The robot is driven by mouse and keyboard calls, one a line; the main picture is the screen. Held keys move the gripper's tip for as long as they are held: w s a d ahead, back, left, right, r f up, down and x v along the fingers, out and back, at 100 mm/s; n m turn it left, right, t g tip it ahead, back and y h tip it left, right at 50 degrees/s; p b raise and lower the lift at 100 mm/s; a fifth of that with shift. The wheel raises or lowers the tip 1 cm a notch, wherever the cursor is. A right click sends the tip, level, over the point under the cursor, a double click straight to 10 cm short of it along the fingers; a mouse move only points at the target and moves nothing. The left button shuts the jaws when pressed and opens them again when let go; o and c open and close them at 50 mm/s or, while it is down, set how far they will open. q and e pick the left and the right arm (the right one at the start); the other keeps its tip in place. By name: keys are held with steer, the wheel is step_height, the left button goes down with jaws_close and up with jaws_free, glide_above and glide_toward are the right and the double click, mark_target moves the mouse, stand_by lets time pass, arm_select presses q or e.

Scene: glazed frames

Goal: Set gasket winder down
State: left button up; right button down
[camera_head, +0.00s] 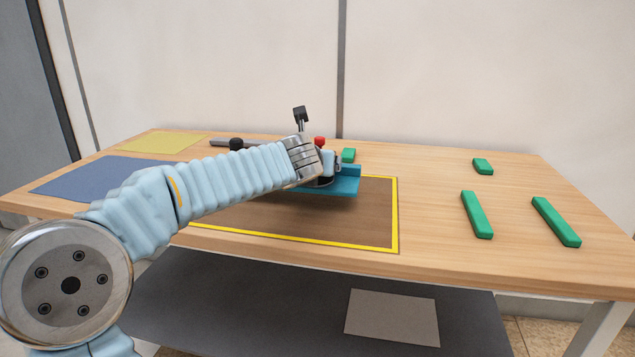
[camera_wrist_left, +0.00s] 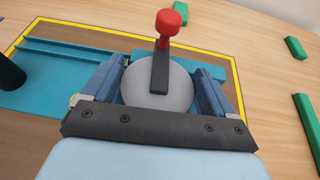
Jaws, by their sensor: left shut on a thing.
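The gasket winder shows a teal base (camera_head: 345,182), a red-knobbed crank (camera_head: 319,141) and, in the left wrist view, a round grey drum (camera_wrist_left: 160,88). My left gripper (camera_head: 327,166) is shut on the winder, its two fingers on either side of the drum. The base is over the brown, yellow-bordered area (camera_head: 350,228) of the table, with a dark shadow under it. I cannot tell whether it touches the surface. My left arm hides the winder's left part. My right gripper is not in view.
Another green block (camera_head: 348,155) is behind the winder. A blue mat (camera_head: 85,178) and a yellow mat (camera_head: 165,142) lie left. The brown area's front is clear.

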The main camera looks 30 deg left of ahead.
arm_select(q)
steer(key=shift+w+f, duration=0.2)
steer(key=shift+w, duration=0.05)
steer(key=f, duration=0.1)
steer(key=f+b, duration=0.1)
steer(key=f, duration=0.1)
steer(key=shift+w, duration=0.25)
steer(key=shift+f+b, duration=0.25)
steer(key=shift+b, duration=0.1)
steer(key=o, duration=1.4)
steer(key=shift+o, duration=0.2)
steer(key=shift+s, duration=0.1)
